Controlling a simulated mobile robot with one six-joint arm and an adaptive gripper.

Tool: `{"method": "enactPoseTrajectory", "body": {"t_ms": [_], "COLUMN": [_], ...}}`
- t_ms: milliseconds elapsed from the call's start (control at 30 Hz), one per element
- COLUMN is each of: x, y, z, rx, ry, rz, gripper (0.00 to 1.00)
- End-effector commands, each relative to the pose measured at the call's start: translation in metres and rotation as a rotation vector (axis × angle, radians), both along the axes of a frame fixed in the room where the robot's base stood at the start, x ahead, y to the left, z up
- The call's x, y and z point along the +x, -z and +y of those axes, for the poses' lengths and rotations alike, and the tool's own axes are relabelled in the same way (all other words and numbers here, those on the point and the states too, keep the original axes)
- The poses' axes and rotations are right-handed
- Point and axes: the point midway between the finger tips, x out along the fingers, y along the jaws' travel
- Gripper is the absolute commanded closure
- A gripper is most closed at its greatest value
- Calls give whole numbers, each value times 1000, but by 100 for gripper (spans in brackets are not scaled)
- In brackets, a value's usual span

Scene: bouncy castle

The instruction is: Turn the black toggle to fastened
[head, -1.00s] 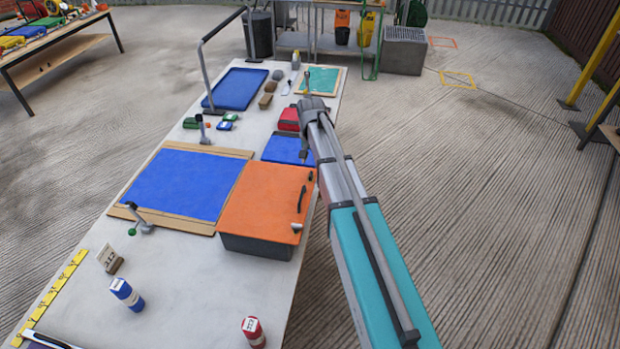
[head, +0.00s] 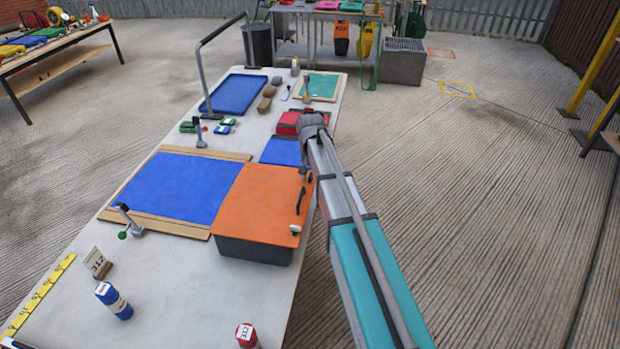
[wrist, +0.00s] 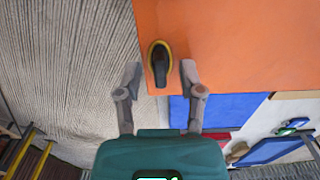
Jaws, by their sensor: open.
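The black toggle (wrist: 160,66) sits on a yellow-rimmed oval base on the orange lid (wrist: 225,45), near the lid's corner, in the wrist view. It lies lengthwise up and down the picture. My gripper (wrist: 160,72) is open, one finger to each side of the toggle in this view, with gaps on both sides. I cannot tell its height above the lid. In the head view the orange lid (head: 258,200) covers a dark grey box, and my gripper end is small and dark above its far right corner. The toggle is hard to make out there.
A dark handle-like piece (head: 299,201) and a small white piece (head: 295,229) lie along the lid's right edge. A blue panel (head: 281,151) and a red box (head: 290,123) are beyond. A large blue mat (head: 180,186) lies left. Open floor is to the right.

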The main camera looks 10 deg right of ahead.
Motion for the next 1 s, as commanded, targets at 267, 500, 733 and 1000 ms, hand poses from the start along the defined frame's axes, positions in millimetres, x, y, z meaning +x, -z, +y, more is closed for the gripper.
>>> {"method": "enactPoseTrajectory", "body": {"t_ms": [267, 500, 733, 1000], "x": [0, 0, 0, 0], "y": [2, 2, 2, 2], "z": [0, 1, 1, 1], "rx": [0, 0, 0, 0], "ry": [-1, -1, -1, -5], "rz": [0, 0, 0, 0], "gripper": [50, 69, 100, 100]}}
